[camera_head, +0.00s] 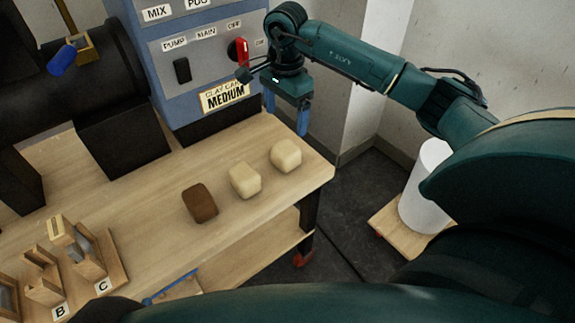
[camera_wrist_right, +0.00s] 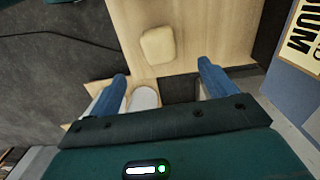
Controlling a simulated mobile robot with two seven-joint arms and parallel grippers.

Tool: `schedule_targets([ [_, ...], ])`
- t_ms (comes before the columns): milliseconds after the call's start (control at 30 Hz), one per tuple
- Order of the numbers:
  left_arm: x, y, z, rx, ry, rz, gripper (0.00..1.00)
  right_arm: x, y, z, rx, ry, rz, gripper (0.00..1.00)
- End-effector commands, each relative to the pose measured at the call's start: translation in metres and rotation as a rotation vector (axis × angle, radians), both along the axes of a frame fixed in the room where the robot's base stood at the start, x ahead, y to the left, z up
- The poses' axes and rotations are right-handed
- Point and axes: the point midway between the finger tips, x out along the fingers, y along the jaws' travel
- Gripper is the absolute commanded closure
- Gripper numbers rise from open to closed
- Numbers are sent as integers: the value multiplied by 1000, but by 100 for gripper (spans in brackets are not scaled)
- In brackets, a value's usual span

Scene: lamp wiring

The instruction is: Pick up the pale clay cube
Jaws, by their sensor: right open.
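Two pale clay cubes stand on the wooden table: one in the middle of a row (camera_head: 245,180) and one nearer the table's right corner (camera_head: 286,155). They look much alike, so I cannot tell for sure which one is meant. A dark brown block (camera_head: 200,203) lies left of them. My right gripper (camera_head: 287,116) is open and empty, its blue fingers pointing down above and behind the rightmost cube, apart from it. In the right wrist view one pale cube (camera_wrist_right: 158,45) shows beyond the gap between the open fingers (camera_wrist_right: 162,76). My left gripper is not in view.
A blue-grey control panel (camera_head: 205,60) with a red switch and a "MEDIUM" sign (camera_head: 225,96) stands behind the table, close to my right gripper. Wooden holders marked B and C (camera_head: 90,262) sit front left. A white cylinder (camera_head: 425,190) stands on a board beyond the table's right edge.

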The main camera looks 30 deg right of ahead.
Motion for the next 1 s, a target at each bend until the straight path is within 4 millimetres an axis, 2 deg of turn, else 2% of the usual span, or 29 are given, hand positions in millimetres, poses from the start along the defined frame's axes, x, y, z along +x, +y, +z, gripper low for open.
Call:
schedule_targets([
  [300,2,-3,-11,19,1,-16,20,-1,-3,-55,-14,7,2,16],
  [400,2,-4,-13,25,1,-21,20,-1,-3,-68,-14,4,1,16],
  [667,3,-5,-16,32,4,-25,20,-1,-2,-83,-12,2,0,16],
  [900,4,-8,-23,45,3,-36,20,-3,0,-119,-11,6,0,16],
  [1000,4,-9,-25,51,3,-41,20,-3,0,-127,-11,3,0,16],
])
